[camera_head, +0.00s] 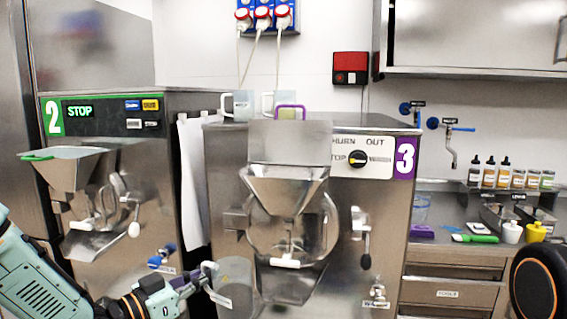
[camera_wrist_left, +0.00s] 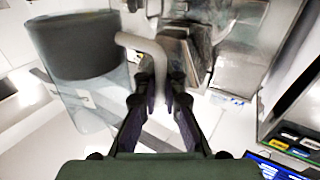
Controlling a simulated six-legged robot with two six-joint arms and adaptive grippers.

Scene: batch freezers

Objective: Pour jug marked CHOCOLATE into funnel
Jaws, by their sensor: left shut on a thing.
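My left gripper (camera_head: 207,276) is shut on the handle of a clear jug (camera_head: 238,277), low in front of machine 3. The jug looks roughly upright and bears a white label too small to read. In the left wrist view the jug (camera_wrist_left: 84,95) is at the left, with a dark grey band at one end, and its handle (camera_wrist_left: 150,52) runs between the fingers of the left gripper (camera_wrist_left: 161,88). A steel funnel-shaped hopper (camera_head: 285,190) is on the front of machine 3, above and right of the jug. Another hopper (camera_head: 68,172) is on machine 2. My right gripper is not in view.
A counter (camera_head: 440,246) with bottles, cups and tools is at the right.

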